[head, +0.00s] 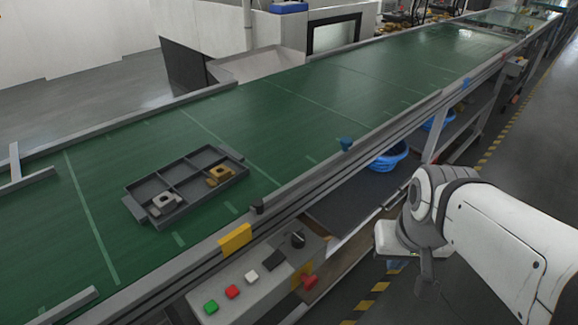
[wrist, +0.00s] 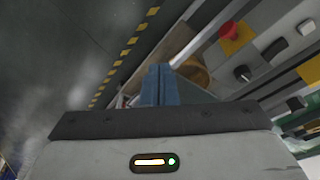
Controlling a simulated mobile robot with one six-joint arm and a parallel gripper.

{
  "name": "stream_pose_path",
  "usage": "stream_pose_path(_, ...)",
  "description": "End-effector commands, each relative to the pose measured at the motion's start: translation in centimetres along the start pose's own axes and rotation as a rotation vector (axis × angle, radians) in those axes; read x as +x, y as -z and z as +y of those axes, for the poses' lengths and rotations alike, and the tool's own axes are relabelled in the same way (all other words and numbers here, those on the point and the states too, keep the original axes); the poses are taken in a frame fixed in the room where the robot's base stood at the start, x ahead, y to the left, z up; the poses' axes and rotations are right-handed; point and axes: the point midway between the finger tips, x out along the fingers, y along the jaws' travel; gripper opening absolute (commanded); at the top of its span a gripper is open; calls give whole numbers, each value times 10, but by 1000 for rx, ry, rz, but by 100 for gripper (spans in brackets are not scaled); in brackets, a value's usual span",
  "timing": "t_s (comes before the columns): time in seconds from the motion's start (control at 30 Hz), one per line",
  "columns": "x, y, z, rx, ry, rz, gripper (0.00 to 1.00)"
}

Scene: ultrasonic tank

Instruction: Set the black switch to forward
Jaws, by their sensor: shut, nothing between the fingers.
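The black switch (head: 297,239) is a round knob at the upper right end of the grey control panel (head: 228,285). It also shows in the wrist view as a black knob (wrist: 242,73) with a small pale mark. I cannot read which setting it points to. My gripper's blue fingers (wrist: 160,84) are together and empty in the wrist view, apart from the knob, which lies to their right. In the head view my gripper is right of the panel, mostly hidden by my arm.
A red mushroom button (head: 309,282) on a yellow plate sits near the knob. The panel also has a black square (head: 271,263) and white (head: 252,276), red (head: 233,291) and green (head: 211,307) buttons. The green conveyor (head: 290,110) carries a grey tray (head: 150,181) with parts.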

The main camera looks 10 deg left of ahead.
Motion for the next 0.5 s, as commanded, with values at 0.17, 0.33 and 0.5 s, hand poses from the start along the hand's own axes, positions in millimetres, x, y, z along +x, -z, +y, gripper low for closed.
stream_pose_path(0.17,0,0,0,0,0,0,0)
stream_pose_path(0.33,-1,2,-2,-9,1,-2,0)
stream_pose_path(0.5,-8,22,-20,-119,6,-30,0)
